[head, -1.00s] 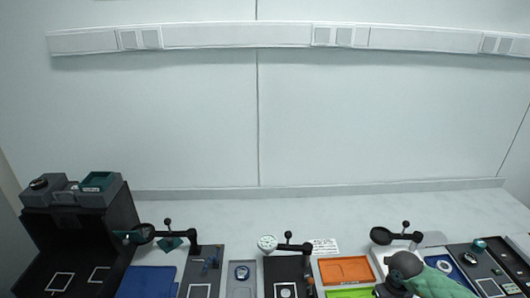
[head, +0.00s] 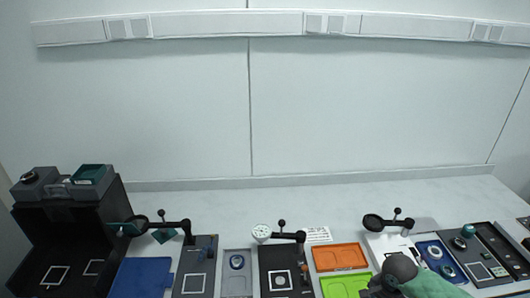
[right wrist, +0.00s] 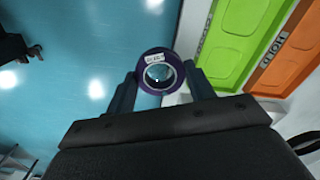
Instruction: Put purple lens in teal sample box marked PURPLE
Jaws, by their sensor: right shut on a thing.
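The purple lens (right wrist: 158,73) is a purple ring with clear glass and a small white label, whose text I cannot read for sure. My right gripper (right wrist: 160,82) is shut on it, one finger on each side, in the right wrist view. In the head view my right gripper is at the bottom edge, mostly hidden by my own green and grey arm, and the lens cannot be seen there. A teal box (head: 88,173) sits on top of the black stand at the far left; no marking on it is readable. My left gripper is not in view.
The black stand (head: 68,225) is at the left. Blue (head: 142,276), orange (head: 340,256) and green (head: 343,287) trays lie along the table's front. Several dark swing arms with round heads stand up between them. The back strip of the table (head: 300,190) is clear.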

